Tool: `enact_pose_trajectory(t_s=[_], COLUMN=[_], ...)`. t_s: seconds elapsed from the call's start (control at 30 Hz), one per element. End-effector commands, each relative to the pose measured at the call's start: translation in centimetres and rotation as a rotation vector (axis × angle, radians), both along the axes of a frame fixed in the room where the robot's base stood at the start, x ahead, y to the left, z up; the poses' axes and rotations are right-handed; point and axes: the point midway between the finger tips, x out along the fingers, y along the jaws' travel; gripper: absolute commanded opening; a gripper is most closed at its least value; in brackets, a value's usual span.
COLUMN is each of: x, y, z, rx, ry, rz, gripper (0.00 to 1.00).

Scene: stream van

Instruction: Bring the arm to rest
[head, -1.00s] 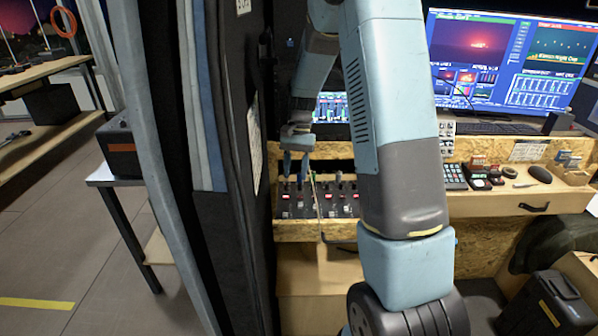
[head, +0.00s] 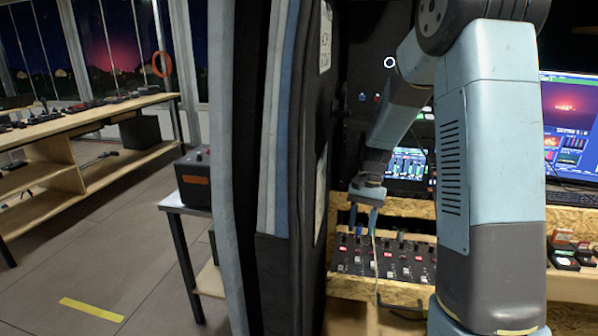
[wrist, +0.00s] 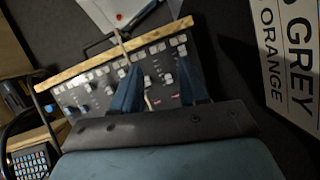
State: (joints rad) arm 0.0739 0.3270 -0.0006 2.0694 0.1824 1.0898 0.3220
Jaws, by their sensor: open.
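My gripper (head: 364,219) is in front of the control panel in the head view, with its blue fingers pointing down. In the wrist view my gripper (wrist: 160,90) has its two blue fingers spread apart with nothing held between them. Beyond the fingers is the black control panel (head: 350,262) with rows of switches and lit red buttons. The panel (wrist: 100,88) also shows in the wrist view. I cannot tell whether the fingertips touch it. My blue-grey arm hides part of the desk and screens.
A padded door-like panel (head: 285,180) stands close left of my gripper. A monitor (head: 570,125) is at the right. A black box (head: 193,178) sits on a small table at the left, with a long wooden bench (head: 100,112) behind. The floor (head: 130,230) between is mostly clear.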

Motion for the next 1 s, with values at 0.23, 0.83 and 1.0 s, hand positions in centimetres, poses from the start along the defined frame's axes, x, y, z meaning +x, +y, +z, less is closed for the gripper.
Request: enact_pose_trajectory(t_s=[0.23, 0.83, 1.0], x=[-2.6, -11.7, -14.7], y=[0.1, 0.4, 0.4], z=[5.4, 15.7, 17.6], rx=[-0.019, -0.093, -0.122], ry=[-0.132, -0.474, -0.568], rz=[0.070, 0.264, 0.319], gripper=[0.43, 0.43, 0.43])
